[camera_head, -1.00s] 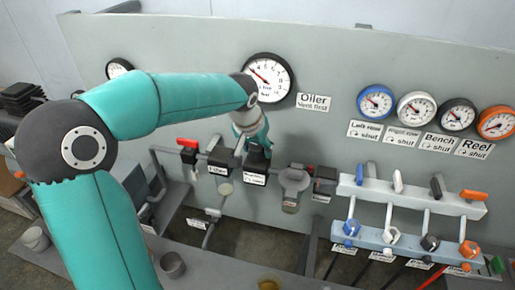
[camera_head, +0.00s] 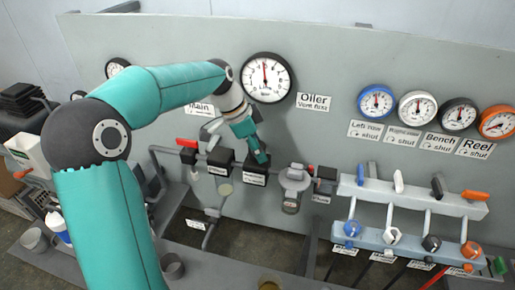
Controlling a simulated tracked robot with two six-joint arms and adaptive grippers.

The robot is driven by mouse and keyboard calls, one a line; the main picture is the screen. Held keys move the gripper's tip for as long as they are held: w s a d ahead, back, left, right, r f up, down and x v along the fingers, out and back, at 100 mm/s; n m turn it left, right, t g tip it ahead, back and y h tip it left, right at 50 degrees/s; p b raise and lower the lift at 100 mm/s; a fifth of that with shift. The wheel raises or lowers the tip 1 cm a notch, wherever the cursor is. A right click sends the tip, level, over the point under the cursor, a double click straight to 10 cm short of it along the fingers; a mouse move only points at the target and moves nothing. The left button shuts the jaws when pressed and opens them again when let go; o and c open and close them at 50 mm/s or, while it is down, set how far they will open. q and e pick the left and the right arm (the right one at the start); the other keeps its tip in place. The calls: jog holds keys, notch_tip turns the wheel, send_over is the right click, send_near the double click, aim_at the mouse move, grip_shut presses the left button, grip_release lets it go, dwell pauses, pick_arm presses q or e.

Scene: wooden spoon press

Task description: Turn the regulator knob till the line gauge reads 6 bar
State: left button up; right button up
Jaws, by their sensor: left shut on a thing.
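The line gauge (camera_head: 267,78) is the large white dial with a black rim on the grey panel. Its needle points almost straight up; the numerals are too small to read surely. The regulator (camera_head: 255,178) is a dark block with a white label on the pipe below the gauge. My left gripper (camera_head: 260,157) comes down on top of it from the upper left, tilted, and is shut on the regulator knob. The gripper hides the knob itself. My right gripper is not in view.
A red-handled valve (camera_head: 187,146) sits left of the regulator, and an oiler bowl (camera_head: 292,190) sits close on the right. Several smaller gauges (camera_head: 376,102) and a manifold (camera_head: 410,195) with coloured levers stand further right. My left arm covers the left side.

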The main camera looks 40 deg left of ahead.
pick_arm(q)
jog(key=m+g+h, duration=0.1)
jog(key=m, duration=0.3)
jog(key=shift+a+m, duration=0.1)
jog(key=shift+m, duration=0.3)
dwell(0.4)
jog(key=o, duration=1.2)
jog(key=shift+c, duration=0.2)
jog(key=shift+r, duration=0.1)
jog(key=v, duration=1.1)
jog(key=shift+a+r, duration=0.15)
jog(key=shift+r, duration=0.2)
